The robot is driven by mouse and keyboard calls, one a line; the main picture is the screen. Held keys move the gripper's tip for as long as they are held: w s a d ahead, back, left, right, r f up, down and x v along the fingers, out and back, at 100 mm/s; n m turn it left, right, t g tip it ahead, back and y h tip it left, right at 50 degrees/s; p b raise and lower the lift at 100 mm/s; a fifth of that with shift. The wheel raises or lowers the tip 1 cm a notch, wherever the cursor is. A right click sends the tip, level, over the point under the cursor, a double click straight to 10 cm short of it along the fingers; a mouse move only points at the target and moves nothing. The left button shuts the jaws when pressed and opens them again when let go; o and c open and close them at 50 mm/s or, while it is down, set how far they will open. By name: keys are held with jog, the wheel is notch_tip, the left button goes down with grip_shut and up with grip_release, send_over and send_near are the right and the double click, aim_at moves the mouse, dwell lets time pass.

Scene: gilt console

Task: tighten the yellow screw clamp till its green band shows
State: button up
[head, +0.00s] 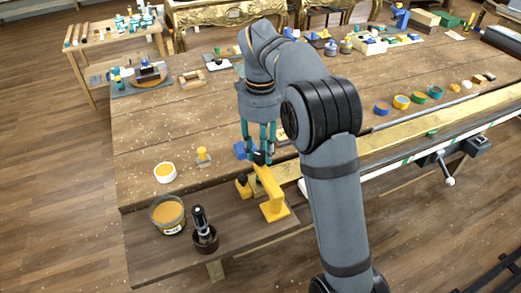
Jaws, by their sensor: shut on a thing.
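The yellow screw clamp (271,192) stands near the front edge of the workbench, at the end of a gilt length. My gripper (261,153) points down from above, its teal fingers closed around the dark knob at the top of the clamp. The fingers partly hide the knob. I cannot make out a green band on the clamp at this size.
An orange-filled pot (167,214) and a brush in a dark cup (205,237) stand at the front left. The bench's left middle is mostly clear.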

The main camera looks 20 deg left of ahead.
aim_at(260, 155)
jog(key=shift+w+r+m, duration=0.15)
jog(key=shift+r+m, duration=0.1)
jog(key=shift+m, duration=0.05)
dwell(0.4)
jog(key=o, duration=1.2)
jog(key=shift+f, duration=0.15)
jog(key=shift+c, duration=0.2)
jog(key=shift+r, duration=3.75)
